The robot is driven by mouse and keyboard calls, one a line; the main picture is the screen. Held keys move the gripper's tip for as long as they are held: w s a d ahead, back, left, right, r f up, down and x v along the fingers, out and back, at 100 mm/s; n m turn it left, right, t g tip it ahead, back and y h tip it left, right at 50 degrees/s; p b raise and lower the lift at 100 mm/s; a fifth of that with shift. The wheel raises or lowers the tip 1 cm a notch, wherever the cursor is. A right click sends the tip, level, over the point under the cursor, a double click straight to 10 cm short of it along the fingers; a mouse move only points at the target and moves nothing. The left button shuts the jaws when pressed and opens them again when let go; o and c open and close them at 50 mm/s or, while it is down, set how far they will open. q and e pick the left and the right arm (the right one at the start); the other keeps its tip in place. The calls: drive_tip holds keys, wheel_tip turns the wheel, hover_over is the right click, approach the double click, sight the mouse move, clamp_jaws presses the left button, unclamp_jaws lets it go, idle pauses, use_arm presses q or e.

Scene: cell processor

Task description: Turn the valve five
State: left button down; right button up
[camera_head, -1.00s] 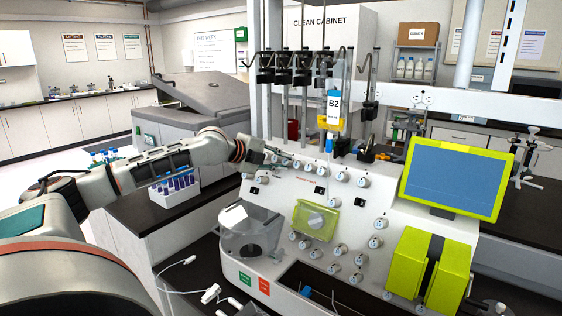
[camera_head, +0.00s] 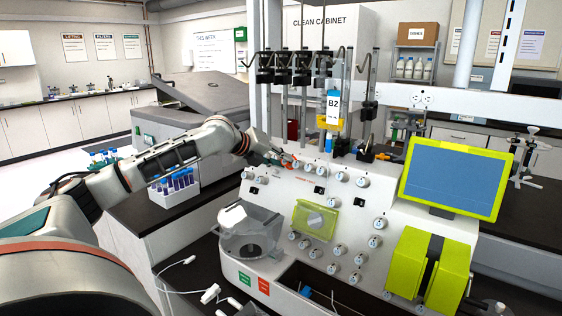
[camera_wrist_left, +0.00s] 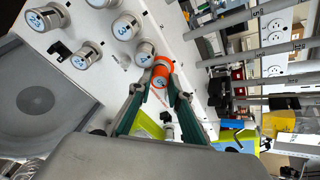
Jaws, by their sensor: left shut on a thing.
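The cell processor (camera_head: 275,195) has a white sloped panel with several numbered round valve knobs. Valve five (camera_wrist_left: 162,75) shows as an orange knob between my left fingertips in the left wrist view; its label looks like a 5. My left gripper (camera_head: 287,160) reaches the top row of knobs in the head view. The left wrist view shows the two fingers of the left gripper (camera_wrist_left: 160,86) shut on the sides of this orange knob. In the head view the knob is mostly hidden by the fingers. My right gripper is out of view.
Other knobs (camera_wrist_left: 125,26) sit close beside the held one. Above the panel hang a B2 bag (camera_head: 333,105) and metal rods. A yellow-framed screen (camera_head: 452,178) stands at right. A rack of tubes (camera_head: 176,194) stands on the dark bench at left.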

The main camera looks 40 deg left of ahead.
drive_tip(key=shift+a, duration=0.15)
use_arm(q)
drive_tip(key=c, duration=1.9)
unclamp_jaws()
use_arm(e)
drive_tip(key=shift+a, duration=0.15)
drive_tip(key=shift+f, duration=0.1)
use_arm(q)
drive_tip(key=shift+s+r, duration=0.2)
drive_tip(key=shift+s, duration=0.05)
drive_tip(key=v, duration=1.1)
drive_tip(key=shift+s, duration=0.2)
